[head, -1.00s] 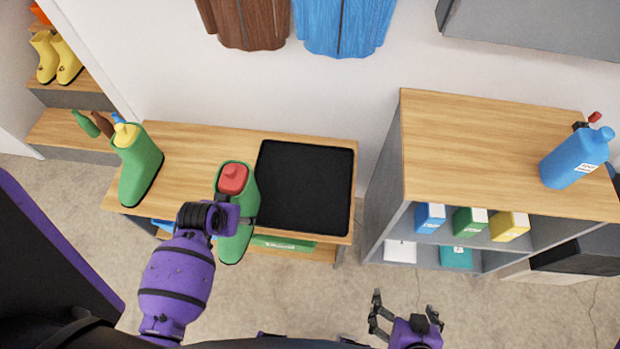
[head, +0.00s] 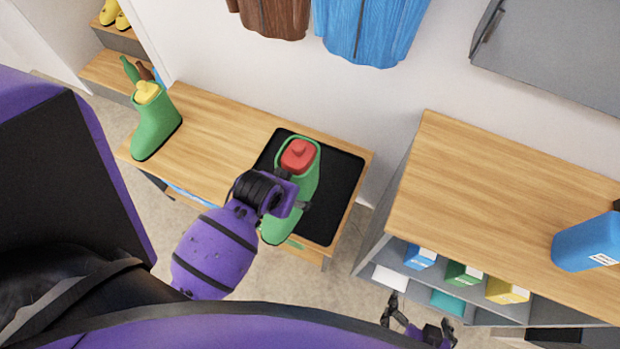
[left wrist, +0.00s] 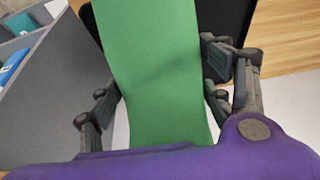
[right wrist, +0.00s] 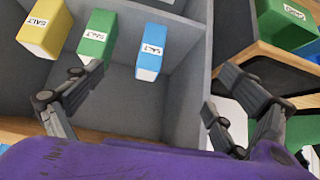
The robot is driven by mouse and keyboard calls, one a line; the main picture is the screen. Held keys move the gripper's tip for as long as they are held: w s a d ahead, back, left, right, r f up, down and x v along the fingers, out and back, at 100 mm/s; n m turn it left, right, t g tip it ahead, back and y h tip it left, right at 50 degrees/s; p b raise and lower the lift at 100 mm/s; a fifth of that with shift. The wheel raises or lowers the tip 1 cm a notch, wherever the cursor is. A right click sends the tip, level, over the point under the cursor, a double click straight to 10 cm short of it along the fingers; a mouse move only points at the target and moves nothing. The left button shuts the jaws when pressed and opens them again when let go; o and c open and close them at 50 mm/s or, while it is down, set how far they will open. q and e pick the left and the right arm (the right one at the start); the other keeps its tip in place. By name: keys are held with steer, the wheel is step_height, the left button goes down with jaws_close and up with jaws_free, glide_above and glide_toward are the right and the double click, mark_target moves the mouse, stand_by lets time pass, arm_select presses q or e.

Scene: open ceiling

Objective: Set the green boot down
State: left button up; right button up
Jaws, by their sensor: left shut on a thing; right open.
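A green boot (head: 309,190) with a red block-shaped item (head: 298,156) in its top is held by my left gripper (head: 290,205). In the head view the boot overlaps the black tray (head: 345,185) on the wooden bench; I cannot tell whether it touches the tray. In the left wrist view the green boot (left wrist: 160,75) stands between the fingers of my left gripper (left wrist: 165,95). A second green boot (head: 156,128) with a yellow item in its top stands at the bench's left end. My right gripper (head: 417,318) is open and empty, near the shelf unit.
The wooden bench (head: 215,125) has a clear stretch between the standing boot and the tray. A shelf unit (head: 480,180) stands to the right, with a blue bottle (head: 588,243) on top and salt boxes (right wrist: 95,38) inside. Jackets hang on the wall behind.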

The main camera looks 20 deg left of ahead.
arm_select(q)
steer(key=shift+w+d+r, duration=0.35)
steer(key=shift+w+d, duration=0.05)
steer(key=shift+d, duration=0.1)
steer(key=shift+w+d+f, duration=0.15)
steer(key=shift+w+f, duration=0.05)
steer(key=shift+w, duration=0.1)
steer(key=w+d+f, duration=0.1)
steer(key=w, duration=0.1)
steer(key=w+d+f, duration=0.1)
steer(key=w, duration=0.2)
steer(key=w+f, duration=0.2)
steer(key=w, duration=0.1)
steer(key=shift+w+d, duration=0.15)
steer(key=shift+d, duration=0.25)
steer(key=x, duration=0.3)
steer(key=d+b+x, duration=0.1)
steer(key=x, duration=0.2)
steer(key=b+x, duration=0.1)
steer(key=x, duration=0.2)
steer(key=shift+w+d, duration=0.15)
steer(key=shift+w, duration=0.05)
steer(key=shift+f, duration=0.2)
steer(key=shift+w, duration=0.1)
arm_select(e)
steer(key=shift+w+d+f, duration=0.15)
steer(key=shift+d+f, duration=0.2)
steer(key=shift+f, duration=0.45)
